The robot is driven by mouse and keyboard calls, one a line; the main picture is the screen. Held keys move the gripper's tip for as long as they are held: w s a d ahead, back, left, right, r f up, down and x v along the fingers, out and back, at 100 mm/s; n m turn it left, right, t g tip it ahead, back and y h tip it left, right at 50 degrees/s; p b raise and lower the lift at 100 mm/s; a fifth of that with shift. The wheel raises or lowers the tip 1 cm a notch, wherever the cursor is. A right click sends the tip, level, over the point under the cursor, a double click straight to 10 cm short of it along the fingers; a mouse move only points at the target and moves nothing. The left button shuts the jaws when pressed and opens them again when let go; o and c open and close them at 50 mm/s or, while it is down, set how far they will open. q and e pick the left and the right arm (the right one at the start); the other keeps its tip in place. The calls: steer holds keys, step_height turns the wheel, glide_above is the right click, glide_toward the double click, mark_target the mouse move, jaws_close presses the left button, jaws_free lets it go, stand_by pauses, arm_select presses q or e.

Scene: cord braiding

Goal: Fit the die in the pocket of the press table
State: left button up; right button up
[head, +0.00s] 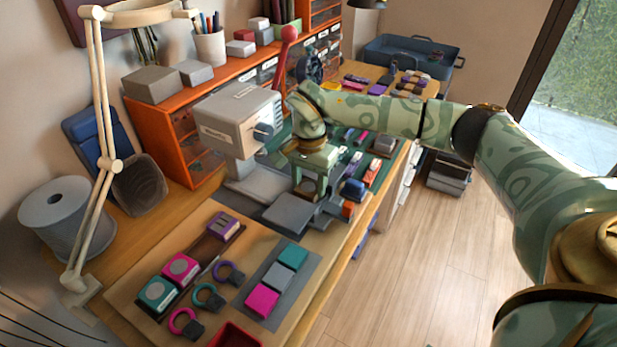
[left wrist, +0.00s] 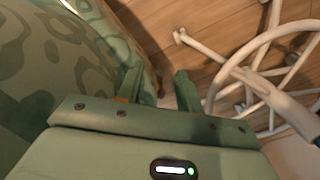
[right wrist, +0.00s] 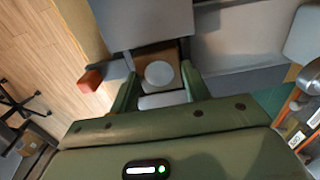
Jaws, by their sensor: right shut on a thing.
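The grey press (head: 235,120) with a red-knobbed lever stands at the bench's middle. Grey plates of its press table (head: 290,213) lie low in front of it. My right gripper (head: 311,188) points down over the table's right part. In the right wrist view its fingers (right wrist: 162,88) are shut on a brownish block with a pale round disc, which I take as the die (right wrist: 160,74). The die lies close by grey plates. The pocket is hidden, so I cannot tell whether the die is in it. My left gripper (left wrist: 160,88) is open and empty, away from the bench.
A wooden board at the front left holds teal (head: 157,293) and pink blocks, several rings and a grey mat (head: 308,258) with three blocks. A beige lamp arm (head: 98,190) rises at the left. Small items (head: 383,146) crowd the green mat beyond my right gripper. Floor is free at right.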

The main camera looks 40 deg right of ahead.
steer(key=shift+r, duration=0.1)
stand_by(0.5)
steer(key=shift+p, duration=0.4)
steer(key=o, duration=1.5)
